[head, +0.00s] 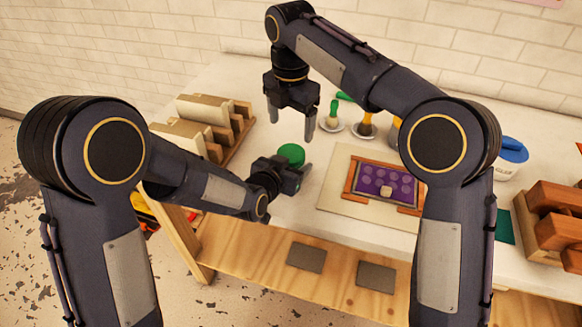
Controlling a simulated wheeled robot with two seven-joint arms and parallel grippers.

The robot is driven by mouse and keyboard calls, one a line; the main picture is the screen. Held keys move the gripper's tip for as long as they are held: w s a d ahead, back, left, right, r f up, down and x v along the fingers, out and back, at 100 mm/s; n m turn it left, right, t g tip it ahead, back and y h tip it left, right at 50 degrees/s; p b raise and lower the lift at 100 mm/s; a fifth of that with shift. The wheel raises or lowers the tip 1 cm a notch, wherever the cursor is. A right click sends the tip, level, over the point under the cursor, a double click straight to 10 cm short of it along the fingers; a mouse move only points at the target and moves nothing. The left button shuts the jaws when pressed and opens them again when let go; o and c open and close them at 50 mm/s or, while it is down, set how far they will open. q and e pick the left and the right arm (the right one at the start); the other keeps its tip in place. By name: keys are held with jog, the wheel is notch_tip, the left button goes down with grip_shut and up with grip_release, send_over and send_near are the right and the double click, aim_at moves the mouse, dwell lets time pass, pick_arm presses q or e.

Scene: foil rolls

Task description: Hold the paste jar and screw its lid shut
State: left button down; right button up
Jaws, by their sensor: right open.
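The paste jar's green lid (291,153) shows near the left end of the white bench. The jar body below it is hidden by my left gripper. My right gripper (291,124) points down above and slightly behind the green lid. Its two fingers are spread apart with nothing between them. I cannot tell whether the lid is seated on the jar.
A wooden rack with cream blocks (205,110) stands to the left. A board with a purple tray (385,185) lies to the right. A blue-lidded tub (512,154) and wooden blocks (552,212) are farther right.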

aim_at(291, 153)
jog(key=shift+f, duration=4)
jog(key=c, duration=1)
jog(key=m, duration=0.7)
